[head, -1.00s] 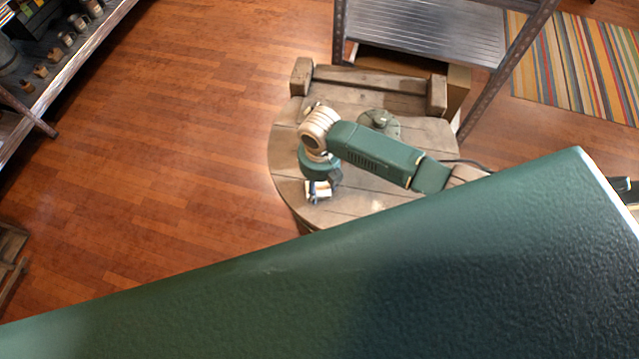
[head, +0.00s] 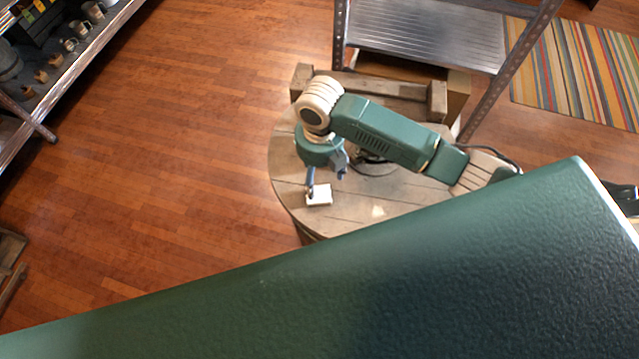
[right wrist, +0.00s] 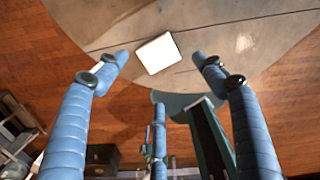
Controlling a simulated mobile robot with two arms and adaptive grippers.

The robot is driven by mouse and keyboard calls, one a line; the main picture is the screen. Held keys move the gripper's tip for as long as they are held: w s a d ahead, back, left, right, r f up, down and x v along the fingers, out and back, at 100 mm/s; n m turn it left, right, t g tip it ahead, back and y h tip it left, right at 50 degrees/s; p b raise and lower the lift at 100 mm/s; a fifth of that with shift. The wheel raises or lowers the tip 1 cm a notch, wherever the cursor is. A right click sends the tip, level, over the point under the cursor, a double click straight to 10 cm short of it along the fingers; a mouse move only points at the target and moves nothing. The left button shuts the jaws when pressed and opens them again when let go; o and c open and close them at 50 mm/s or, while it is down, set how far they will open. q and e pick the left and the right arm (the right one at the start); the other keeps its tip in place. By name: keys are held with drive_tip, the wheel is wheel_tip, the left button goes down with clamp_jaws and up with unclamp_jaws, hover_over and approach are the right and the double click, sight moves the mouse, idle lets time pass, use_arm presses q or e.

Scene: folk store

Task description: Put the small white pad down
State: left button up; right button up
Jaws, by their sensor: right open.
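The small white pad (head: 319,195) lies on the round wooden table (head: 385,200), close to its front left edge. It also shows in the right wrist view (right wrist: 158,53), flat on the boards and beyond the fingertips. My right gripper (head: 326,180) is above the table beside the pad. In the right wrist view its blue fingers (right wrist: 160,62) are spread wide, with nothing held between them. My left gripper is not in view.
A metal shelf unit (head: 425,35) stands behind the table. A wooden rail (head: 375,88) runs along the table's back. A stocked shelf (head: 75,60) is at the upper left. The wooden floor (head: 170,160) left of the table is clear.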

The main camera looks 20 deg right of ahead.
drive_tip(key=shift+r, duration=1.4)
